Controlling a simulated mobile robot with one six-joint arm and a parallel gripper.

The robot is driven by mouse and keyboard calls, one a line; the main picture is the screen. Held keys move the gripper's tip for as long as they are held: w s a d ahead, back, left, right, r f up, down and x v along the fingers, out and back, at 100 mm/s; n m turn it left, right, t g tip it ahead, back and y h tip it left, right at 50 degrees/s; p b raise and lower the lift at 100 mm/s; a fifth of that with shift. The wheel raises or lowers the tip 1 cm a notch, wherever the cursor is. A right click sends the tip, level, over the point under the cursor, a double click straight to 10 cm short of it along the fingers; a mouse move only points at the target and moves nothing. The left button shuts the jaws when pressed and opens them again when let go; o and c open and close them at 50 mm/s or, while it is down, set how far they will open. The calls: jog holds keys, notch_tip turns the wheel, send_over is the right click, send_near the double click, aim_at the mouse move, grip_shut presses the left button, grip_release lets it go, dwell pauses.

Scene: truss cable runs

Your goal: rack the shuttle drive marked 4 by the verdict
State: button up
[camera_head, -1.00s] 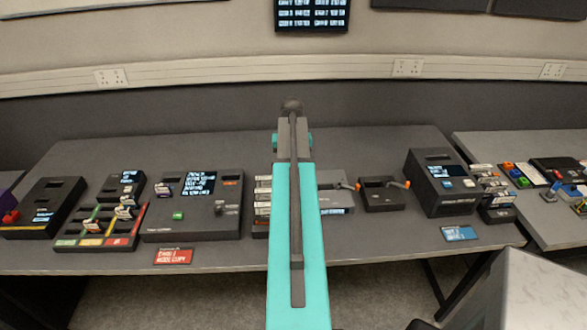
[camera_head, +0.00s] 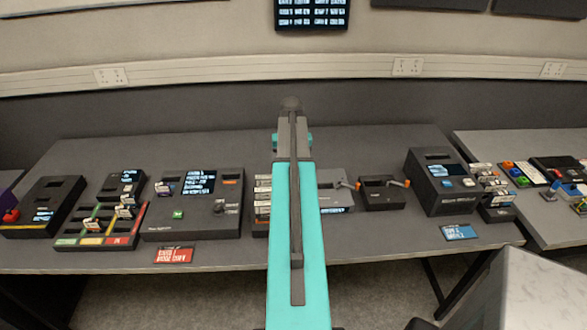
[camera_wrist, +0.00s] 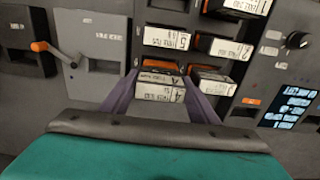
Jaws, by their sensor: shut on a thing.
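The shuttle drive marked 4 (camera_wrist: 160,92) is a small dark block with a white label, low in the middle of the wrist view. My gripper (camera_wrist: 158,84) has its two purple-grey fingers on either side of it and is shut on it. The drive is at a dark rack (camera_wrist: 194,20) of labelled drives; I cannot tell whether it is still seated. In the head view my arm hides the gripper and this drive. A tray with green, yellow and red lanes (camera_head: 122,240) stands at the left and holds several drives.
A drive marked 5 (camera_wrist: 166,38) and other drives (camera_wrist: 212,84) sit close around my fingers. A unit with an orange-tipped lever (camera_wrist: 40,47) is beside them. A console with a lit screen (camera_head: 199,183) stands left of my arm. A dark box (camera_head: 440,185) stands right.

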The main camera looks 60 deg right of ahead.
jog(key=shift+f+b, duration=0.55)
jog(key=shift+f, duration=1.45)
dwell(2.4)
jog(key=o, duration=1.4)
jog(key=shift+c, duration=0.2)
jog(key=o, duration=0.3)
jog(key=shift+o, duration=0.2)
jog(key=shift+r, duration=0.1)
jog(key=shift+r+p, duration=2.3)
jog(key=shift+r, duration=1.35)
jog(key=shift+s, duration=0.1)
